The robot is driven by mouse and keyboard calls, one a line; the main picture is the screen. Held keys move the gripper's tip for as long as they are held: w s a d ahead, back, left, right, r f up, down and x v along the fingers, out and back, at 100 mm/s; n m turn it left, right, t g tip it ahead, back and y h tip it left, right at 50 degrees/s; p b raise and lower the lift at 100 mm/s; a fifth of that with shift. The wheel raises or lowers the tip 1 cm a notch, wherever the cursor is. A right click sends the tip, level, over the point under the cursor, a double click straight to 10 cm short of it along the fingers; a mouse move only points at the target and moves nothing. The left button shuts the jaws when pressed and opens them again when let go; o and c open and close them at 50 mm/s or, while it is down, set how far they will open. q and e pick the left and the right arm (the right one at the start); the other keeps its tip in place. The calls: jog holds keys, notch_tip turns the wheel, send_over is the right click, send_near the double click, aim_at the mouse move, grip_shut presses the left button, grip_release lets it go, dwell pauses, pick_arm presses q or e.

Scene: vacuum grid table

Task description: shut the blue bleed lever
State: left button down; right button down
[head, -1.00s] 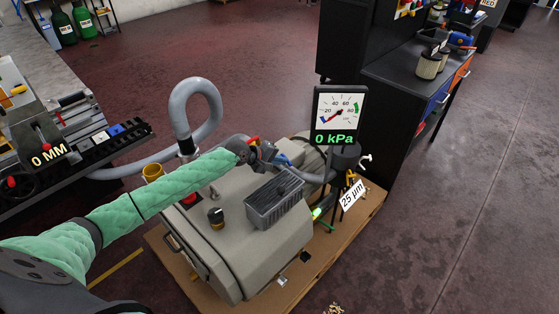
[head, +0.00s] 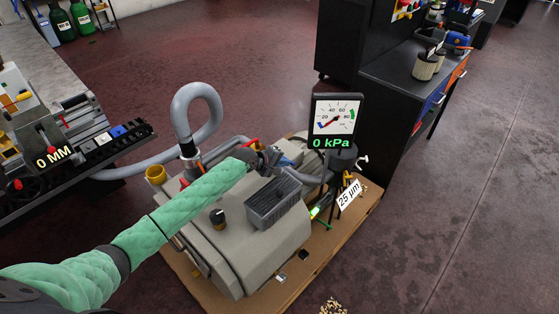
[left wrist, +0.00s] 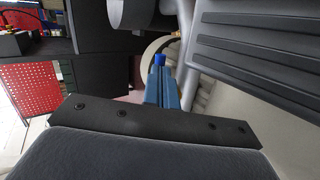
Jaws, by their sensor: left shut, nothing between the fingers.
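My left gripper (head: 287,163) is at the end of the green-sleeved arm, over the back of the beige pump unit (head: 220,262), behind the grey ribbed box (head: 276,203). Its slim blue fingers are shut together and empty; they also show in the left wrist view (left wrist: 162,92). A small bright blue piece, probably the tip of the bleed lever (left wrist: 160,59), shows right at the fingertips there. I cannot tell whether they touch. The rest of the lever is hidden. The gauge (head: 334,121) reads 0 kPa. My right gripper is not in view.
A red handle (head: 252,143) is close beside the gripper. A grey hose (head: 183,108) loops up at the left, by a yellow cup (head: 155,174). A 25 µm label (head: 349,195) stands at the right on the wooden base (head: 368,203). Open floor lies further right.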

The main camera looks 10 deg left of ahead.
pick_arm(q)
jog(key=shift+d, duration=0.1)
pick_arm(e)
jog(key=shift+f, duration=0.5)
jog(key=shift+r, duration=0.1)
pick_arm(q)
jog(key=shift+a, duration=0.8)
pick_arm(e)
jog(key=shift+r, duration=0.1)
